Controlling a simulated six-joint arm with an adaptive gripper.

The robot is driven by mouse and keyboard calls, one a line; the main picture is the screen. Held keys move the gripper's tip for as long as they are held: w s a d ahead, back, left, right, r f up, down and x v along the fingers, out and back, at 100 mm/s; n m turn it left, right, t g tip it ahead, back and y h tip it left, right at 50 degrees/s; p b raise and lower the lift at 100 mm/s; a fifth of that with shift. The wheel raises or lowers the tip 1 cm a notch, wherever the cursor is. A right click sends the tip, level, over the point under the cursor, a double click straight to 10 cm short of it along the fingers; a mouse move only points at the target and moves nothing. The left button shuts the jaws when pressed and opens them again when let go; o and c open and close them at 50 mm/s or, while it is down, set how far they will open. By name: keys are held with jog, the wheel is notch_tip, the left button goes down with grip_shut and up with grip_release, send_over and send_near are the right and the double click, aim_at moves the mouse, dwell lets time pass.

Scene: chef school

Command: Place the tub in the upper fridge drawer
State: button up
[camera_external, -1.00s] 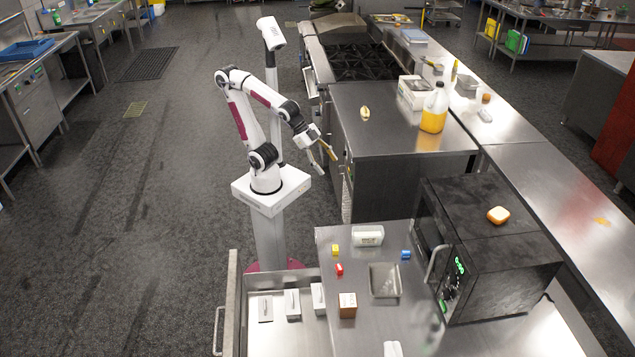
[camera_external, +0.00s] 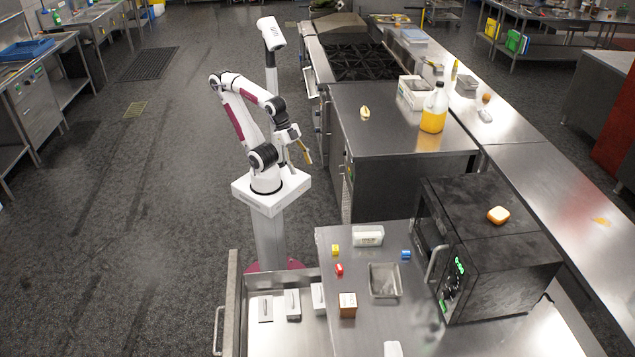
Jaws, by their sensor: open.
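My gripper (camera_external: 299,158) hangs in the air above my base, pointing down with its fingers apart and nothing visible between them. A pulled-out drawer (camera_external: 232,310) is at the lower left of that counter, with several white items inside. I cannot tell whether it is the upper fridge drawer.
A metal pan (camera_external: 385,281), a brown box (camera_external: 347,305) and small yellow, red and blue items share the counter. A black microwave (camera_external: 487,250) stands at right. A steel cabinet (camera_external: 400,165) with a juice jug (camera_external: 434,108) stands right of my arm. The left floor is clear.

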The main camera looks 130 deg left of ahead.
jog(key=shift+w+m, duration=1.1)
jog(key=shift+w, duration=0.25)
jog(key=m+g+y, duration=0.2)
jog(key=m+y, duration=0.1)
jog(key=m, duration=2.2)
send_over(363, 228)
jog(key=d, duration=0.3)
notch_tip(363, 228, down, 12)
jog(key=shift+r, duration=0.15)
jog(key=shift+w+f, duration=0.25)
jog(key=shift+w, duration=0.05)
jog(key=shift+x, duration=1.3)
